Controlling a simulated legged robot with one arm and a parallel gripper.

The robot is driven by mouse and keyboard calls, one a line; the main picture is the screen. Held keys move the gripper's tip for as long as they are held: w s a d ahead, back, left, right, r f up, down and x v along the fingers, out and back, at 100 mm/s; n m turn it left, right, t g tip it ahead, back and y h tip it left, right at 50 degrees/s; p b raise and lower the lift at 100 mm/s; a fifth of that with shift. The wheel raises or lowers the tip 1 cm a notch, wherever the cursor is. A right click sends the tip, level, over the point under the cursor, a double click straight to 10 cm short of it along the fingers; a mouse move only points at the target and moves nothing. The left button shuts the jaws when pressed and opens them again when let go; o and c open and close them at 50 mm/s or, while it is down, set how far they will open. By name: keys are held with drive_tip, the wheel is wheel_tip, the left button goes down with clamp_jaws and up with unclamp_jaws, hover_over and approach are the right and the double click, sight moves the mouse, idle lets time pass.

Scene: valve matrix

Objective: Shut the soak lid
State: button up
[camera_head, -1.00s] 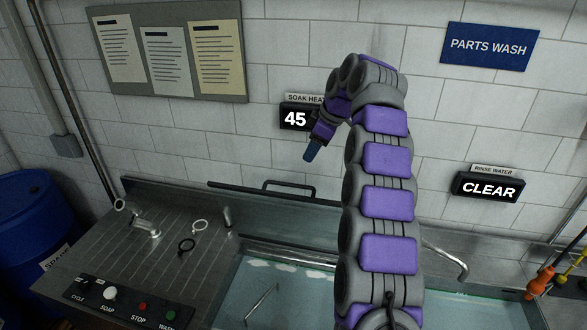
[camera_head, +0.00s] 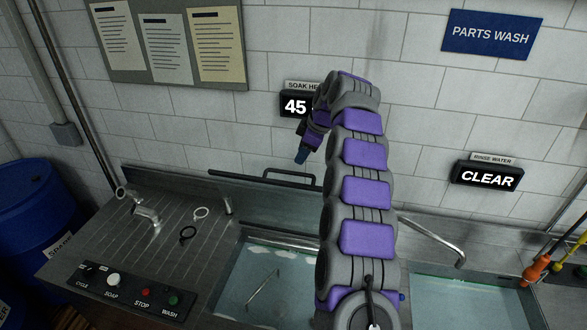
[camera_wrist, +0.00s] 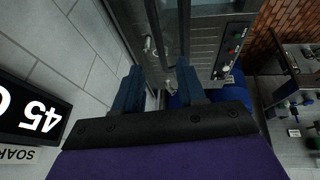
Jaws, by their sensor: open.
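The soak lid (camera_head: 268,204) stands raised at the back of the left basin, against the splashback, with a dark bar handle (camera_head: 290,172) along its top edge. The soak basin (camera_head: 262,283) below is uncovered and holds pale blue water. My gripper (camera_head: 302,156) is just above the handle in the head view, pointing down, apart from it as far as I can tell. In the wrist view my gripper (camera_wrist: 158,78) has its two blue fingers spread with nothing held between them. My arm hides the right part of the lid.
The ribbed drainboard (camera_head: 165,235) at left carries loose rings and a tap. A control panel (camera_head: 125,292) sits at its front. A bent spout (camera_head: 435,240) stands right of my arm, over the rinse basin (camera_head: 460,290). A blue drum (camera_head: 35,225) is far left.

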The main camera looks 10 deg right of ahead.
sight(294, 173)
drive_tip(key=p+x, duration=0.1)
drive_tip(key=x, duration=0.7)
drive_tip(key=shift+w+a+f, duration=0.1)
drive_tip(key=shift+w+f, duration=0.1)
drive_tip(key=shift+c, duration=0.3)
clamp_jaws()
